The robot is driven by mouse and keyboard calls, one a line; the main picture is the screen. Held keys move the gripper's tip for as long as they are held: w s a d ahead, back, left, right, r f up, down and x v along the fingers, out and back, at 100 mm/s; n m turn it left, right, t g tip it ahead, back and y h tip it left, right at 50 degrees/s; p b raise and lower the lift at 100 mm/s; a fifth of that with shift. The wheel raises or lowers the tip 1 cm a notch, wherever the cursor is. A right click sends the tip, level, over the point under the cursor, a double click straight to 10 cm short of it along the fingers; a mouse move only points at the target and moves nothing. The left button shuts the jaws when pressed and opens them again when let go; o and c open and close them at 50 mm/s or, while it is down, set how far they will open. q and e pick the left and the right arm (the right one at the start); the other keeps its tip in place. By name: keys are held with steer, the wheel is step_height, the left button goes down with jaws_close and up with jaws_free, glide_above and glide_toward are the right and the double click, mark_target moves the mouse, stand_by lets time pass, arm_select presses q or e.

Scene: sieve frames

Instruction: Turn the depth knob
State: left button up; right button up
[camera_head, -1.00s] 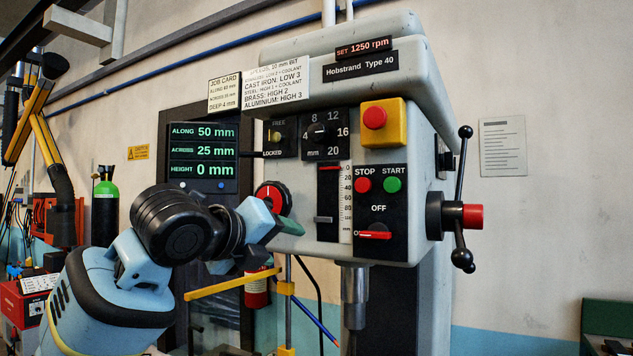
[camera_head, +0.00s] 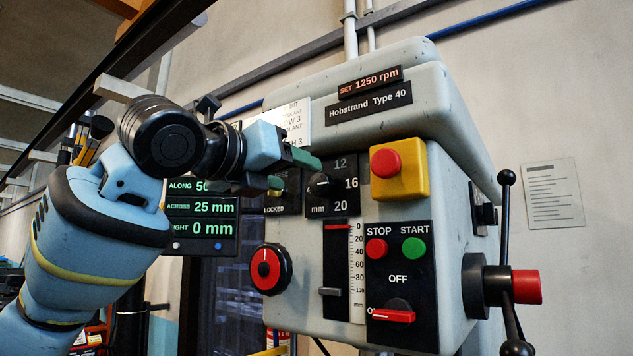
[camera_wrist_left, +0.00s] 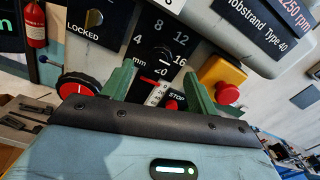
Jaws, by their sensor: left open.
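The depth knob (camera_head: 320,185) is a black knob on a black dial plate marked in mm, with 12, 16 and 20 showing in the head view. In the left wrist view the knob (camera_wrist_left: 160,54) sits just beyond the fingertips, with 4, 8, 12 and 16 around it. My left gripper (camera_head: 292,171) is open, its green fingers pointing at the plate from the left. In the wrist view the gripper (camera_wrist_left: 158,74) has its fingers apart, with nothing between them. I cannot tell whether a finger touches the knob. The gripper hides the plate's upper left. My right gripper is not in view.
A red-faced knob (camera_head: 269,269) is below left. A yellow box with a red button (camera_head: 386,163) is close on the right. Below are the depth scale (camera_head: 356,270), the STOP button (camera_head: 376,249), START button (camera_head: 413,248) and a red switch (camera_head: 391,315). A readout screen (camera_head: 202,222) is behind my arm.

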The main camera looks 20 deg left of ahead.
mark_target(318, 182)
arm_select(q)
steer(key=x, duration=0.7)
steer(key=shift+f, duration=0.1)
steer(key=c, duration=1)
